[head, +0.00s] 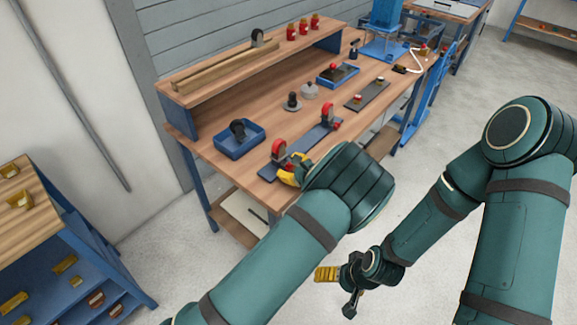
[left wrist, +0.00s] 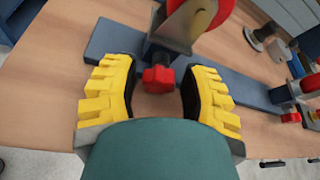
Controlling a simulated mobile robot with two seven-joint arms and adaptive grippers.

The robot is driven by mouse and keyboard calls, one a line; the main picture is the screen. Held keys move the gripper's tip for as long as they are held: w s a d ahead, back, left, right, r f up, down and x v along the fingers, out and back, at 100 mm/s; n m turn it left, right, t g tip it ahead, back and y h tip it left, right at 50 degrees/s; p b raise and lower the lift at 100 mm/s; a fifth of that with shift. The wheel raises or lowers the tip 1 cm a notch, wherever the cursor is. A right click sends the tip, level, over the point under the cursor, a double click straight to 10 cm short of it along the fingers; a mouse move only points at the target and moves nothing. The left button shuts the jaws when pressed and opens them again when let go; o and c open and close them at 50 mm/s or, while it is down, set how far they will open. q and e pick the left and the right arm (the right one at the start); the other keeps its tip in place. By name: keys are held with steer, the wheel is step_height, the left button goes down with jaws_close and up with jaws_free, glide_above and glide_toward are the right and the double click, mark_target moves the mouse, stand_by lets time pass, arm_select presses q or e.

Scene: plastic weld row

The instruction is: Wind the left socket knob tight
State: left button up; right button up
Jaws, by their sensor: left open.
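The left socket is a red ring on a grey bracket (head: 279,147) on a dark blue-grey base plate (head: 318,136). Its red lobed knob (left wrist: 158,79) shows in the left wrist view, between the two yellow fingers of my left gripper (left wrist: 158,95). The fingers are open, with a clear gap on each side of the knob. In the head view my left gripper (head: 292,170) is at the left end of the plate and hides the knob. The right socket (head: 327,112) has its own red knob (head: 336,124). My right gripper (head: 338,290) hangs low, open and empty, away from the bench.
A blue tray (head: 238,150) with a dark part stands left of the sockets. A small dark round part (head: 292,102), a grey lidded piece (head: 309,90) and another blue tray (head: 338,79) lie behind. A raised wooden shelf (head: 215,72) runs along the wall side.

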arm_select(q)
jaws_close()
steer(key=shift+r+m+p, duration=0.1)
steer(key=shift+m+p, duration=0.2)
steer(key=shift+p, duration=0.2)
steer(key=shift+m+g+y+p, duration=0.4)
steer(key=shift+m+g+p, duration=0.05)
steer(key=shift+m+g, duration=0.05)
steer(key=shift+m+g+y, duration=0.4)
steer(key=shift+m+g, duration=0.3)
steer(key=shift+m, duration=0.4)
jaws_free()
steer(key=shift+w, duration=0.1)
